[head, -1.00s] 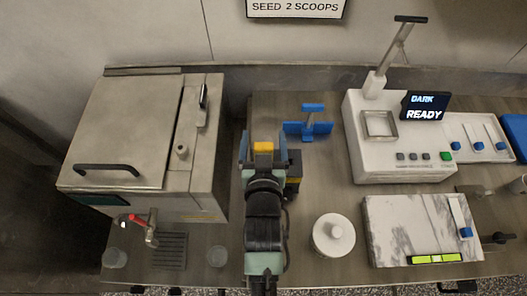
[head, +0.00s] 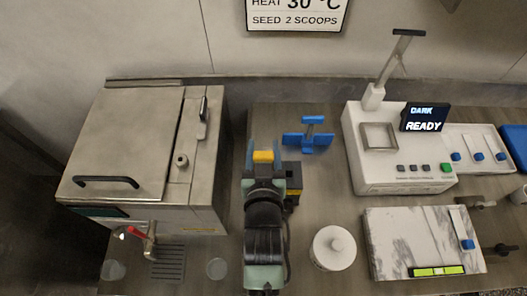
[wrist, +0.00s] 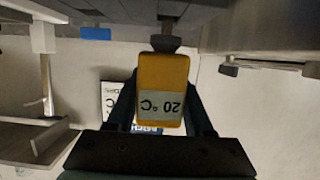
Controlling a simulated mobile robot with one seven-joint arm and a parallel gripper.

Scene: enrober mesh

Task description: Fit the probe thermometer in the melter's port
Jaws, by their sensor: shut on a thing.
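The probe thermometer is a yellow block (head: 263,157) held between the fingers of my gripper (head: 264,150) in the head view. In the wrist view the thermometer (wrist: 163,75) shows a label reading 20 °C upside down, with a dark collar and stem at its far end. My gripper (wrist: 162,105) is shut on it. The melter (head: 125,140) is the steel box at left, apart from my gripper. A small round fitting, which looks like the port (head: 181,160), stands on its top right strip. The probe's tip is hidden in the head view.
A blue stand (head: 308,136) is just right of my gripper. A white machine reading READY (head: 400,178), a marble slab (head: 405,225) and a white lidded pot (head: 333,250) stand farther right. The melter's red-handled tap (head: 145,240) faces front. A dark latch (head: 203,118) rises near the port.

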